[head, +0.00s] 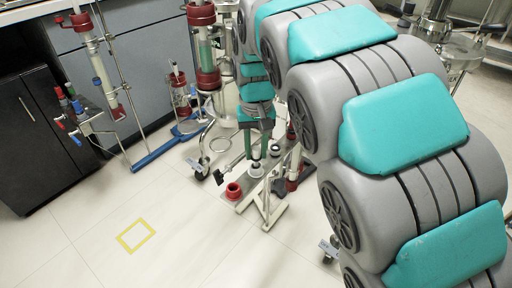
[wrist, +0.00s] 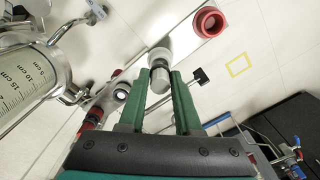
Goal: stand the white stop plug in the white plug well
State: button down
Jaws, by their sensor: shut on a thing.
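My gripper (wrist: 159,76) is shut on the white stop plug (wrist: 160,82), a short pale cylinder shaded grey, held between the tips of its green fingers. The white plug well (wrist: 160,55), a pale ring, is right beyond the plug's far end in the wrist view. A dark gap shows between plug and ring there. In the head view, my gripper (head: 257,157) points down over the white well (head: 257,172). The plug is mostly hidden there between the fingertips. I cannot tell whether its lower end is inside the well.
A red well (head: 233,190) stands on the same grey plate (head: 243,203), left of the white one. A dark-mouthed well (wrist: 121,92) is on the other side. Glass columns and clamps (head: 204,50) stand close behind. Open floor with a yellow square (head: 136,236) lies to the left.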

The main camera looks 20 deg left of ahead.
aim_at(257, 148)
jog(key=shift+f+b, duration=0.35)
jog(key=shift+f, duration=0.55)
jog(key=c, duration=0.5)
grip_release()
jog(key=shift+r, duration=3.9)
jog(key=shift+d, duration=0.1)
